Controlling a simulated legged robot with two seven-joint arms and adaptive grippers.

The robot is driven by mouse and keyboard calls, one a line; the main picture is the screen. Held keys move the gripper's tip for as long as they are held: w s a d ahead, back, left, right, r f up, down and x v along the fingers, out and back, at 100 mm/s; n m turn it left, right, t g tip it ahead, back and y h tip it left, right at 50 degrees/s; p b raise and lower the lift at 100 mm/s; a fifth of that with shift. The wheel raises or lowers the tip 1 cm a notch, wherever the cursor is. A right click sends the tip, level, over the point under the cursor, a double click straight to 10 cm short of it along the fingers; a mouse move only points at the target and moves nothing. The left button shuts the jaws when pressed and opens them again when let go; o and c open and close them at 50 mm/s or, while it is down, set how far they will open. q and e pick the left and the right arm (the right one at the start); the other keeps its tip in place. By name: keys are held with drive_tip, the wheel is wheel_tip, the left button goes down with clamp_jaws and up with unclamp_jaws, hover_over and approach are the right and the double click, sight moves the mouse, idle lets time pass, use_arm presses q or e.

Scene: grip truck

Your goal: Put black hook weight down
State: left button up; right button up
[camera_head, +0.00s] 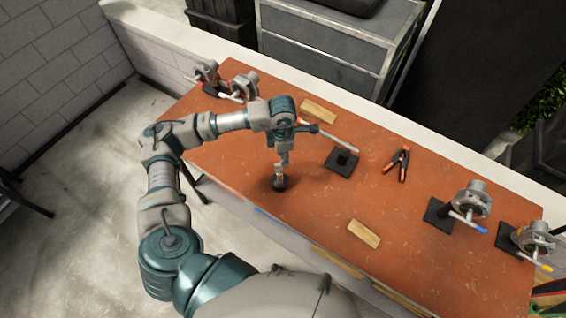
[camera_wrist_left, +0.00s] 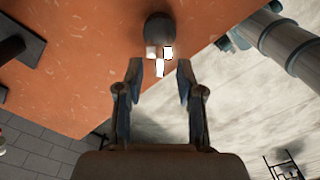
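The black hook weight (camera_head: 279,184) stands on the orange-brown table top, left of the middle and towards the near edge. Its pale upper part shows just below my left gripper (camera_head: 282,164), which points down over it. In the left wrist view the dark round weight (camera_wrist_left: 160,32) with its bright metal parts lies just beyond the fingertips. The hook's exact shape is too small to tell. My right gripper is not in view.
The table (camera_head: 310,205) also holds wooden blocks (camera_head: 364,233), a black stand with a rod (camera_head: 341,163), an orange-black clamp (camera_head: 397,164) and metal devices (camera_head: 471,199) at the right and far left. Bare table lies around the weight. A low white wall runs behind.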

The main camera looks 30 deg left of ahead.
use_arm(q)
wheel_tip(320, 180, up, 7)
drive_tip(key=shift+f, duration=0.15)
idle(0.4)
